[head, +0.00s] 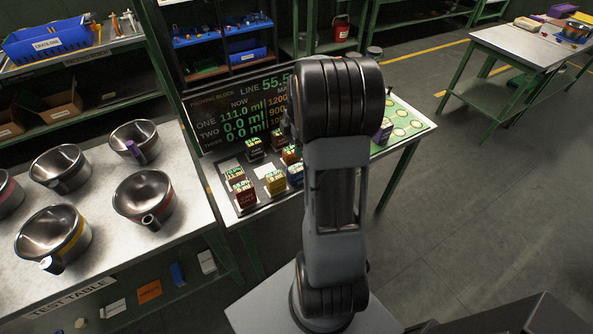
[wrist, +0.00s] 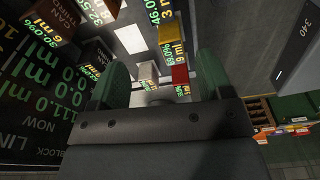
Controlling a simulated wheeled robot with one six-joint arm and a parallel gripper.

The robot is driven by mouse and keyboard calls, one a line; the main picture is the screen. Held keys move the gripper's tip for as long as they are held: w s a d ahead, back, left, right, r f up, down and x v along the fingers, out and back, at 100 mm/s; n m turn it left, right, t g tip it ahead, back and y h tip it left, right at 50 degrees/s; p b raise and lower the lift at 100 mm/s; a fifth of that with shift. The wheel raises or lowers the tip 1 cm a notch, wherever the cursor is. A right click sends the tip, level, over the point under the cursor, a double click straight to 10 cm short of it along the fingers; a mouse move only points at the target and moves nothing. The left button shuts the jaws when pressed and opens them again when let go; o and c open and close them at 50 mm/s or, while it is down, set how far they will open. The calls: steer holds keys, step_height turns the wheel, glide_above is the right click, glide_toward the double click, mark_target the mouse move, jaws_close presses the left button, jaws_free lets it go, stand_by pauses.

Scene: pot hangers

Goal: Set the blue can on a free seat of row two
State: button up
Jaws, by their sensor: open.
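The blue can (head: 295,175), a small block-shaped container with a printed top, stands at the right of the group on the dark board (head: 255,205), partly hidden by my arm. The display (head: 240,118) behind the board lists rows one, two and three; row two reads 0.0 ml. Pale empty squares (head: 265,168) show among the cans, but their row is unclear. My gripper (wrist: 162,78) is open, its green-padded fingers apart, above the board. Nothing is clearly held. In the head view my arm hides most of it.
A yellow can (head: 275,183), a red can (head: 245,195) and a dark can (head: 254,149) stand close together. Metal pots (head: 145,195) fill the left table. Open floor lies at right.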

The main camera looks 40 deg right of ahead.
mark_target(297, 168)
steer(key=shift+n, duration=0.6)
steer(key=f, duration=0.5)
steer(key=d+f+p, duration=0.1)
steer(key=f, duration=0.2)
steer(key=shift+w+f, duration=0.1)
steer(key=shift+f, duration=0.2)
steer(key=shift+a+f+p, duration=0.2)
steer(key=shift+f+p, duration=0.2)
steer(key=shift+f, duration=1.2)
steer(key=shift+a+f+p, duration=0.15)
steer(key=shift+f+p, duration=0.25)
steer(key=shift+f, duration=1.15)
steer(key=shift+c, duration=0.3)
steer(key=c, duration=1)
steer(key=shift+c, duration=0.7)
steer(key=shift+r, duration=0.15)
